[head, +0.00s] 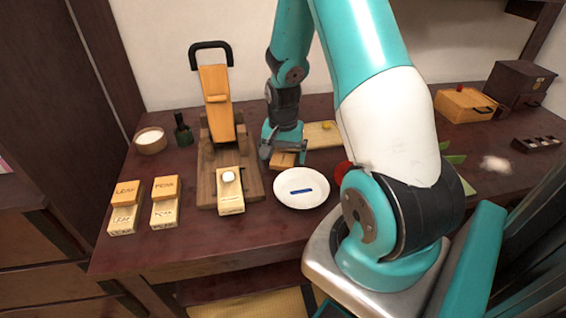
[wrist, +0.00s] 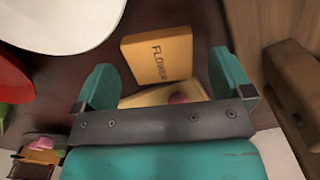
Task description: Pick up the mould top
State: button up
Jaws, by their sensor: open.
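A light wooden mould top (wrist: 157,58) marked FLOWER lies flat in the wrist view, just beyond and between my fingertips. My gripper (wrist: 165,82) is open, one finger on each side, with nothing held. In the head view my gripper (head: 284,154) is low over the table, just above the wooden mould (head: 283,161), between the press and the white plate. I cannot tell whether the fingers touch it.
A wooden press (head: 208,178) with a raised lever stands to the left. A white plate (head: 288,201) with a blue stick lies in front. A red bowl (head: 342,170) is to the right. LEAF (head: 124,210) and other mould (head: 164,205) sets lie at the left. A pale board (head: 320,138) lies behind.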

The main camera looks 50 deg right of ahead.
jog(key=shift+f, duration=0.65)
jog(key=c, duration=1)
jog(key=shift+r, duration=0.1)
